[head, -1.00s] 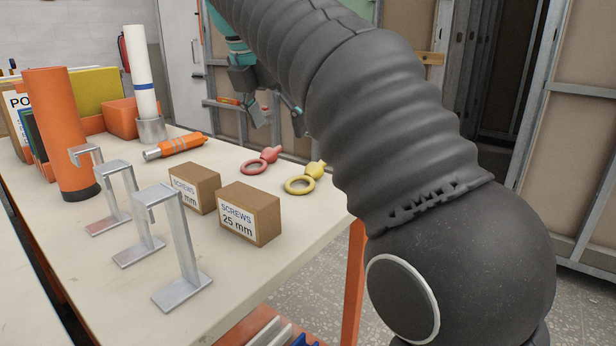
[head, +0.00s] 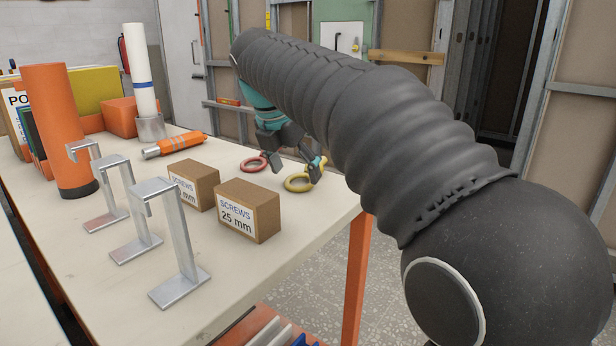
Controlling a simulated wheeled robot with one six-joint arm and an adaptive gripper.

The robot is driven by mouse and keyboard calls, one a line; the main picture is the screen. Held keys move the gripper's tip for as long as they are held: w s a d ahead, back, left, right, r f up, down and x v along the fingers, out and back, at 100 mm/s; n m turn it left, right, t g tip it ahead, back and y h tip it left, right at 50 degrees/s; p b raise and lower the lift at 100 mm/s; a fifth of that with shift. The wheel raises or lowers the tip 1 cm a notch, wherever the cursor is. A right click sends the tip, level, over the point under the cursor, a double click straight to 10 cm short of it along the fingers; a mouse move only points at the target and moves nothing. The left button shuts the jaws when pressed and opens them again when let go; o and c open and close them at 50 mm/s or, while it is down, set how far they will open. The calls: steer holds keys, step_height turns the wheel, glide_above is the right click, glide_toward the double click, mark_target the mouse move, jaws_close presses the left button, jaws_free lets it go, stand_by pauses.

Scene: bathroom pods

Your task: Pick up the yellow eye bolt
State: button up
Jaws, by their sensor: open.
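The yellow eye bolt (head: 297,189) lies on the table near its far right edge, with its ring toward me. Its shank end is mostly hidden behind my gripper's right finger. My gripper (head: 290,166) is open and low over the table, pointing down at the far side of the yellow ring. One finger is by the yellow eye bolt and the other is close to the red eye bolt (head: 244,167). I cannot tell whether either finger touches anything.
Two screw boxes (head: 262,213) stand in front of the eye bolts. Several metal brackets (head: 181,290) stand at the front left. An orange torch-like tool (head: 180,145), an orange cylinder (head: 58,125) and a white roll (head: 140,75) are farther back. The table's right edge is close to the yellow eye bolt.

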steer(key=shift+x, duration=0.8)
steer(key=shift+c, duration=0.3)
steer(key=c, duration=1.3)
steer(key=shift+r, duration=0.15)
steer(key=shift+r, duration=0.55)
step_height(320, 180, up, 3)
steer(key=shift+f+p, duration=0.1)
steer(key=shift+p, duration=0.5)
steer(key=w+d+r, duration=0.1)
steer(key=d+r, duration=0.1)
steer(key=d, duration=0.1)
steer(key=w+d+r, duration=0.2)
steer(key=d, duration=0.2)
steer(key=w+d+r, duration=0.2)
steer(key=d+r, duration=0.1)
steer(key=shift+d, duration=0.25)
